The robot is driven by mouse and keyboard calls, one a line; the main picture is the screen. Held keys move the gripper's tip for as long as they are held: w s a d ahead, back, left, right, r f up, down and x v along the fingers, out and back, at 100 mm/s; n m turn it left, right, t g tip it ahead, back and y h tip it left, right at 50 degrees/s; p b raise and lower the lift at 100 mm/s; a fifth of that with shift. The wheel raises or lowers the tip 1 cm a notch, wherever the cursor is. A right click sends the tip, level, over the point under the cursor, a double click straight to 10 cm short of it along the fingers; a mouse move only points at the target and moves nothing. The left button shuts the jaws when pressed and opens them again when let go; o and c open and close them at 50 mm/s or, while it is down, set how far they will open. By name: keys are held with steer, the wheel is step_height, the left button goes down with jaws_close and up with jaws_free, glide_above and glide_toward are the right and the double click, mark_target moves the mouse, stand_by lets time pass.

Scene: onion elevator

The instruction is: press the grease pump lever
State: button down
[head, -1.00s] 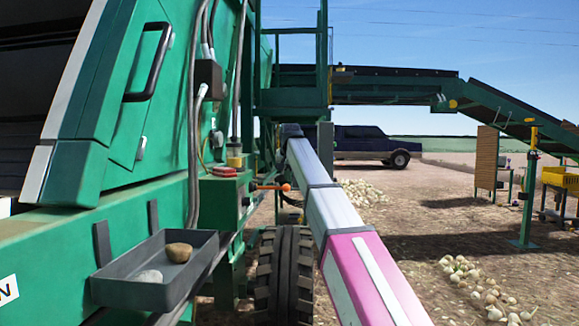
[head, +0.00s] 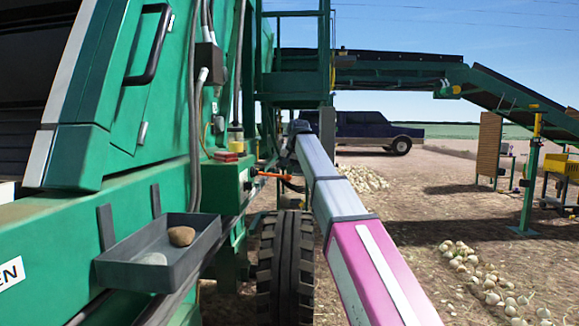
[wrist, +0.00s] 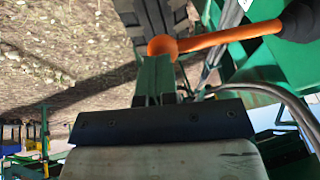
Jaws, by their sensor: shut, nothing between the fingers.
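The grease pump lever (head: 270,175) is an orange rod sticking out to the right from the green machine's side in the head view. In the wrist view the lever (wrist: 220,38) runs from a dark socket at upper right to a round orange ball end (wrist: 162,46). My gripper (wrist: 153,62) is shut and empty. Its fingertips lie at the ball end in the picture; I cannot tell whether they touch it. In the head view my arm hides the gripper's tips and part of the lever's end.
A grey tray (head: 200,240) with two stone-like lumps hangs on the green machine at left. A big black tyre (head: 286,265) stands below the lever. Loose onions (head: 485,280) lie on the ground at right. A dark pickup (head: 365,137) is parked behind.

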step_height(320, 180, down, 4)
steer(key=y, duration=0.2)
steer(key=shift+s+m+y, duration=0.1)
steer(key=shift+m+y, duration=0.2)
steer(key=shift+a+f, duration=0.25)
steer(key=shift+f, duration=0.9)
glide_toward(290, 179)
steer(key=d, duration=0.1)
steer(key=s+d, duration=0.1)
steer(key=d, duration=0.1)
steer(key=shift+r, duration=0.25)
